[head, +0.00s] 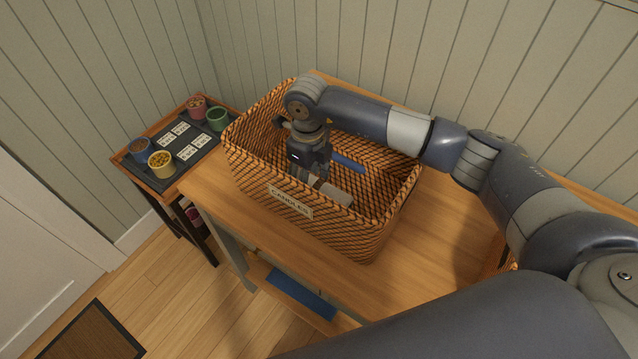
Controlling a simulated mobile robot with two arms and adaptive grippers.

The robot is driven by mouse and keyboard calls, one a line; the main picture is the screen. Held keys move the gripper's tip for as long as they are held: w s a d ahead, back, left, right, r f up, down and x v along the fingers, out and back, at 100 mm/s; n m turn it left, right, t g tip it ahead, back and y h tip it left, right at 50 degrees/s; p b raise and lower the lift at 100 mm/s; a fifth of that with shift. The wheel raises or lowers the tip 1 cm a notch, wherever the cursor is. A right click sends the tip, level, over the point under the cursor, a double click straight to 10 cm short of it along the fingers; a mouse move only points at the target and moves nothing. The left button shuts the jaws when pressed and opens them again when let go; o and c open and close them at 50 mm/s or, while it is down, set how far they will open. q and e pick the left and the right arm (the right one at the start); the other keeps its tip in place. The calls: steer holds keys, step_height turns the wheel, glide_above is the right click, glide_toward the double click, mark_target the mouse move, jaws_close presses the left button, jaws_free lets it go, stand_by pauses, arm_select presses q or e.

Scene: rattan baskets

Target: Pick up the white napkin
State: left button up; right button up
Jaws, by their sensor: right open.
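A whitish, folded-looking item (336,193), which may be the white napkin, lies low inside the rattan basket (375,228) with the "CANDLES" label. My right gripper (318,180) reaches down into this basket from above. It is open, with its fingers close beside the whitish item. I cannot tell whether they touch it. The fingertips are partly hidden by the wrist and the basket's front wall. My left gripper is out of view.
A blue item (348,162) also lies in the basket, behind the gripper. The basket's walls surround the gripper closely. A small side table (150,183) at left holds several coloured cups and labelled cards. Panelled walls stand behind.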

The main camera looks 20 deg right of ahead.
steer(key=c, duration=1.1)
steer(key=shift+c, duration=0.2)
